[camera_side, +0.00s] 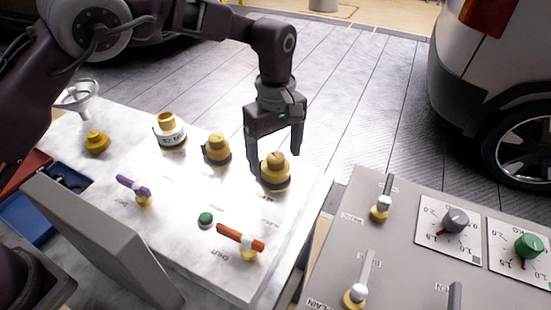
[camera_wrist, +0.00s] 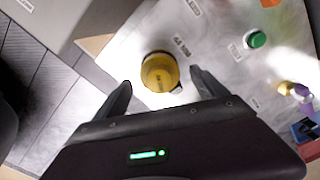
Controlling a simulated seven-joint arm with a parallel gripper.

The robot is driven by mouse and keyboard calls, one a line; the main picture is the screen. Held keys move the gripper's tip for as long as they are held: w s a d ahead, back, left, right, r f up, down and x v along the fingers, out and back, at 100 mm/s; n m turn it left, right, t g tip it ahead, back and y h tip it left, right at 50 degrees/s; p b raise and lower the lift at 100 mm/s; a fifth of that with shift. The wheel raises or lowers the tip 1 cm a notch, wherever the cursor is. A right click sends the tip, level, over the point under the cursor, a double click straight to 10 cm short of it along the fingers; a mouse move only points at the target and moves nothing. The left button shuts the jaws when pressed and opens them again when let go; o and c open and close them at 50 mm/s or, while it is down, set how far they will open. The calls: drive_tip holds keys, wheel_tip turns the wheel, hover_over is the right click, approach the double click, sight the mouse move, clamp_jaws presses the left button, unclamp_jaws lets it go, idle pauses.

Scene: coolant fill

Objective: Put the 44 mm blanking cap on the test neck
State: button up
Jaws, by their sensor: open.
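A yellow-brass cap (camera_side: 275,168) sits in a dark holder near the right edge of the white bench top. In the wrist view the same cap (camera_wrist: 158,74) lies beside a printed label that seems to read 44 MM. My gripper (camera_side: 277,153) is open above and around this cap, pointing down. In the wrist view its fingertips (camera_wrist: 160,79) stand on either side of the cap, apart from it as far as I can tell. A brass neck with a white lettered collar (camera_side: 169,131), open at the top, stands farther left and looks like the test neck.
Another brass cap (camera_side: 217,149) sits in a holder between them. A loose brass piece (camera_side: 95,142) and a funnel (camera_side: 78,96) are at the far left. A purple-handled valve (camera_side: 134,187), an orange-handled valve (camera_side: 241,238) and a green button (camera_side: 206,219) occupy the front.

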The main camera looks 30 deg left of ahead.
sight(275, 156)
wheel_tip(275, 156, up, 5)
drive_tip(key=shift+r, duration=0.1)
idle(0.4)
drive_tip(key=shift+r, duration=0.1)
drive_tip(key=s+a+r+m+t+h, duration=0.1)
drive_tip(key=s+a+r+m, duration=0.1)
drive_tip(key=s+a+r, duration=0.4)
drive_tip(key=s+a+r+m+t+h, duration=0.1)
drive_tip(key=s+a+r+m, duration=0.1)
drive_tip(key=s+a+r, duration=0.55)
drive_tip(key=s+a+m+t, duration=0.1)
drive_tip(key=s+a+m, duration=0.1)
drive_tip(key=s, duration=0.3)
drive_tip(key=s+a+f+m+t+y, duration=0.1)
drive_tip(key=s+m, duration=0.2)
drive_tip(key=s, duration=0.3)
drive_tip(key=s+a+m+t+y, duration=0.1)
drive_tip(key=s+a+m, duration=0.1)
drive_tip(key=s, duration=0.3)
drive_tip(key=shift+s+a+f+m+t, duration=0.15)
drive_tip(key=shift+a+f+m+t, duration=0.15)
drive_tip(key=shift+s+a+f, duration=0.1)
drive_tip(key=shift+s+f, duration=0.15)
drive_tip(key=shift+s, duration=0.05)
